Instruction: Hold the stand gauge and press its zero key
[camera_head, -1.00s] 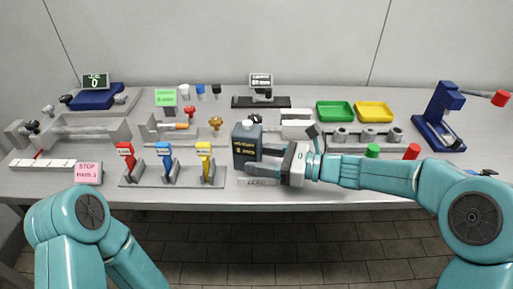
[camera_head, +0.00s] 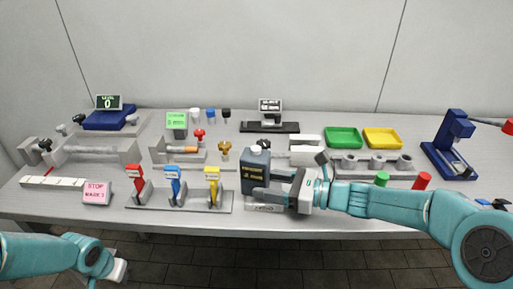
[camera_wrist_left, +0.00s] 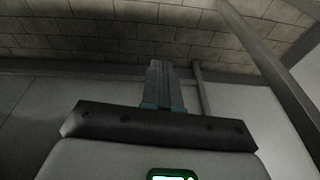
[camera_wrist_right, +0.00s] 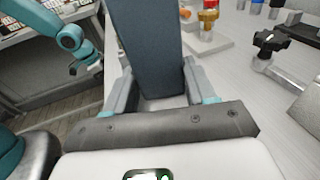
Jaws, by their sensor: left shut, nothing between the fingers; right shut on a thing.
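A dark blue-grey upright box (camera_head: 256,168) with yellow lettering and a pale cap on top stands near the table's front edge. I take it to be the stand gauge; its lettering is too small to read surely. My right gripper (camera_head: 265,188) is shut on it from the right. In the right wrist view the box (camera_wrist_right: 146,40) lies between both fingers. I cannot tell which part is the zero key. My left gripper (camera_wrist_left: 162,68) is shut and empty; in the head view its white wrist (camera_head: 118,270) is low at the left, in front of the table.
A grey lettered plate (camera_head: 264,207) lies before the box. A rack with red, blue and yellow handles (camera_head: 180,203) is left of it, and a pink STOP sign (camera_head: 96,193) farther left. Green (camera_head: 343,137) and yellow (camera_head: 383,138) trays are at the back right.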

